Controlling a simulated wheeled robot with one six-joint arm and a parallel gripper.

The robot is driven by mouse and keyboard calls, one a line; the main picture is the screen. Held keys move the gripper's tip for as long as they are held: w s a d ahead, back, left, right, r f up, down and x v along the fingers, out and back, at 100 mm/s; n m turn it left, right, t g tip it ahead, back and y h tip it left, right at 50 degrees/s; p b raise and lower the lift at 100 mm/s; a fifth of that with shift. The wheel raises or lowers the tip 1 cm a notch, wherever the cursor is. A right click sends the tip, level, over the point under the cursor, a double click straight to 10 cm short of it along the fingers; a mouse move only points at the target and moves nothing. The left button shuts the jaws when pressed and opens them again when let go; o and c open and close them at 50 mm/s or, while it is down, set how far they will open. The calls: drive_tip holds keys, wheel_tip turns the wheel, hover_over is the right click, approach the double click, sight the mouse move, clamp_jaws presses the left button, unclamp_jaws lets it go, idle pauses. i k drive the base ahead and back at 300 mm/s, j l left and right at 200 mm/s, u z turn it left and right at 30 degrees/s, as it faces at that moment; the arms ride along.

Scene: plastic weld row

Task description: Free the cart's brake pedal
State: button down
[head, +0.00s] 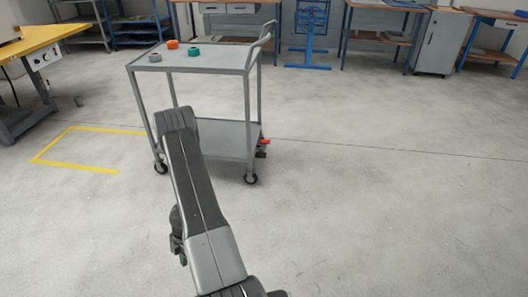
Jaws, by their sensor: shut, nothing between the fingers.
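The grey cart (205,62) stands upright on the floor, left of the middle in the head view. A small red pedal (264,142) sticks out low on its right side, by the lower shelf. A dark part shows just under the pedal. The pedal is small, so its exact position is hard to tell. My gripper (182,257) hangs low beside my arm, partly hidden behind it. It is shut and empty, in front of the cart and well apart from the pedal. My arm covers part of the cart's lower front.
Grey, orange and green rolls lie on the cart's top (220,55). A yellow-topped bench (38,40) stands at left, near a yellow floor marking (78,167). Workbenches, a blue stand (308,40) and a grey cabinet (437,42) line the back. The floor to the right is clear.

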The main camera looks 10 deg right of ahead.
sight(261, 154)
drive_tip(key=z, duration=0.4)
drive_tip(key=i+j+z, duration=0.15)
drive_tip(key=i+z, duration=0.3)
drive_tip(key=i+j+z, duration=0.3)
drive_tip(key=z, duration=0.2)
drive_tip(key=i+j+z, duration=0.45)
drive_tip(key=i+j, duration=0.15)
drive_tip(key=j, duration=0.2)
drive_tip(key=i+j, duration=0.2)
drive_tip(key=j, duration=0.15)
drive_tip(key=i+j, duration=0.15)
drive_tip(key=j, duration=0.15)
drive_tip(key=i+j+z, duration=0.1)
drive_tip(key=j, duration=0.25)
drive_tip(key=i+j, duration=0.2)
drive_tip(key=j, duration=0.15)
